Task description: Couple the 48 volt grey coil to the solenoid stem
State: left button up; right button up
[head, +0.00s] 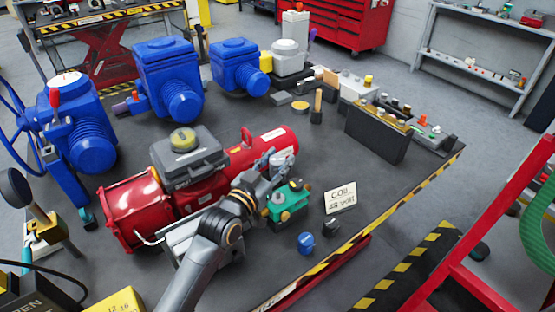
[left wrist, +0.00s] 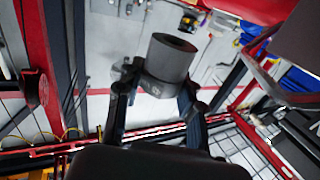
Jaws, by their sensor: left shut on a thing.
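My left gripper (head: 272,168) reaches in over the table in the head view, above and just left of a green valve block (head: 287,203) with yellow and dark fittings. In the left wrist view my left gripper (left wrist: 155,100) is shut on a dark grey cylindrical coil (left wrist: 165,62). A hole shows in the coil's end face, and its small marking is too small to read. I cannot clearly pick out the solenoid stem. A card (head: 341,198) reading "COIL 48 VOLT" stands right of the valve block. My right gripper is not in view.
A blue coil (head: 306,243) and a dark coil (head: 332,228) lie in front of the valve block. A red actuator (head: 133,208) with a grey box (head: 188,160) stands left. Several blue actuators (head: 167,80) stand behind. A dark case (head: 377,135) stands right. Bare table lies around the card.

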pick_arm(q)
notch_tip(320, 180, down, 2)
jog(key=shift+b, duration=0.5)
jog(key=shift+f+b, duration=0.6)
jog(key=shift+f, duration=0.25)
jog(key=shift+f+b, duration=0.45)
jog(key=shift+f, duration=0.5)
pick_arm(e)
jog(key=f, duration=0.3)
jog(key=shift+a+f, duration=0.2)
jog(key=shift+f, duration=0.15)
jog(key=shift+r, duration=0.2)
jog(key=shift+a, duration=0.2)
pick_arm(q)
jog(key=shift+p, duration=0.5)
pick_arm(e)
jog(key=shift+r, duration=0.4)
